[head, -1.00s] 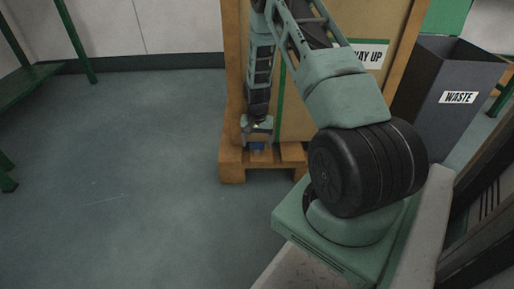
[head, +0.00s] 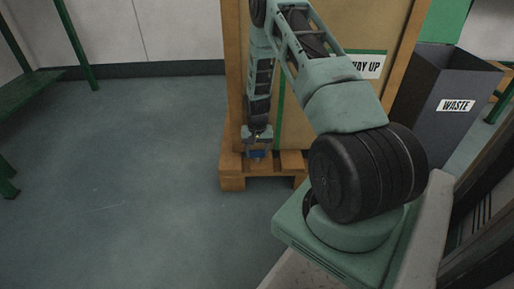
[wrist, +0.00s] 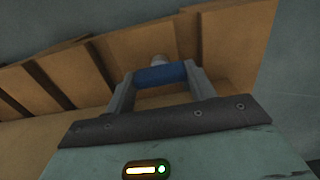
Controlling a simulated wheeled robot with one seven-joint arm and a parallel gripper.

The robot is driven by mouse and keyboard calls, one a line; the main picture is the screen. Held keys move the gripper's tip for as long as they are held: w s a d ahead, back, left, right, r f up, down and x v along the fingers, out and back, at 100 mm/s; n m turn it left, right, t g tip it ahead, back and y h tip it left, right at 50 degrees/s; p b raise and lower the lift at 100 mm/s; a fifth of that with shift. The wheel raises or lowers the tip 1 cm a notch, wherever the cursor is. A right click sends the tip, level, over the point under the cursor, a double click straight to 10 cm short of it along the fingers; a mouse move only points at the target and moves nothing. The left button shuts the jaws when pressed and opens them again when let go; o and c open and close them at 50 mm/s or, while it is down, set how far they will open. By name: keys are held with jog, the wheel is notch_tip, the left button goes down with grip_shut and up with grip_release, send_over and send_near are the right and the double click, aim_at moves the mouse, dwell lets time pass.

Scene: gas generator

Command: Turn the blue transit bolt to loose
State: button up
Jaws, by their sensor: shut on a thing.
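The blue transit bolt (wrist: 160,75) lies crosswise between my two fingers in the wrist view, with a pale round end showing just beyond it. It also shows as a small blue patch in the head view (head: 257,154), low at the front of the pallet. My gripper (wrist: 161,80) is shut on the bolt, one finger at each end of it. In the head view my gripper (head: 257,146) points down at the pallet. The bolt's turn position cannot be told.
A dark waste bin (head: 437,82) stands to the right. Green-legged benches (head: 30,85) are at the left. The floor (head: 120,170) left of the pallet is clear.

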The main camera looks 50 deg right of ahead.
aim_at(257, 151)
jog(key=o, duration=1)
notch_tip(257, 151, up, 17)
jog(key=p, duration=0.9)
jog(key=shift+r, duration=0.2)
